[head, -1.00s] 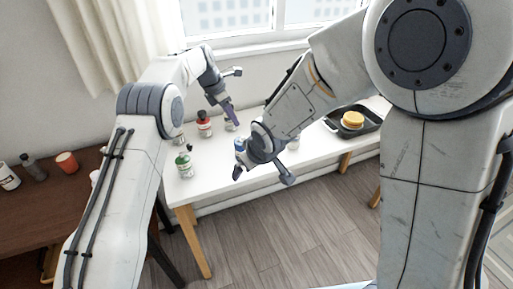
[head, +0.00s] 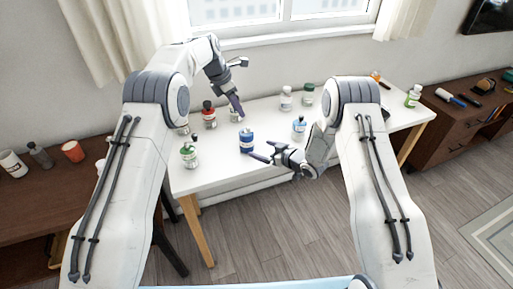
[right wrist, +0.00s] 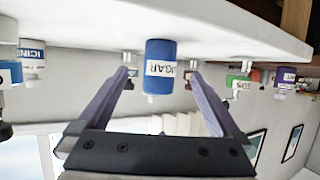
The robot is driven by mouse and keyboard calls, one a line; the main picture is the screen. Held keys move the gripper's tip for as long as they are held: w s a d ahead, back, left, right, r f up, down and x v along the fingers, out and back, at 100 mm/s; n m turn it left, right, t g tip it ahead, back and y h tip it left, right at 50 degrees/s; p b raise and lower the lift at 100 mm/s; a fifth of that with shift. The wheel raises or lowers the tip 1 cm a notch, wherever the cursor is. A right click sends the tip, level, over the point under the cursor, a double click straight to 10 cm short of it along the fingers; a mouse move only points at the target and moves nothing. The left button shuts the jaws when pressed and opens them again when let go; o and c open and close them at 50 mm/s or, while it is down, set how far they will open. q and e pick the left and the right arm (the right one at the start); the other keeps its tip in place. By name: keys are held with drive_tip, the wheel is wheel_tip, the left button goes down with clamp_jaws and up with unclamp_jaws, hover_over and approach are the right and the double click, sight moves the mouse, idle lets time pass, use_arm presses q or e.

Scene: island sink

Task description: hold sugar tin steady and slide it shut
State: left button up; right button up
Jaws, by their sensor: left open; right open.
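The sugar tin (head: 247,143) is a small blue can with a white label, upright near the front edge of the white table (head: 215,172). In the right wrist view the picture is upside down and the tin (right wrist: 161,52) shows its SUGAR label between my fingers, ahead of their tips. I cannot tell how its lid sits. My right gripper (head: 262,152) is open and level with the tin, just to its right and front.
A red-capped bottle (head: 209,115) and a green-labelled bottle (head: 189,152) stand left of the tin. A blue-labelled bottle (head: 299,127) stands to its right, near my right arm. White bottle (head: 286,98) and green jar (head: 308,95) stand behind. Brown cabinets flank the table.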

sight(252, 145)
drive_tip(key=x, duration=1)
drive_tip(key=shift+s, duration=0.1)
drive_tip(key=c, duration=1.5)
drive_tip(key=shift+o, duration=0.2)
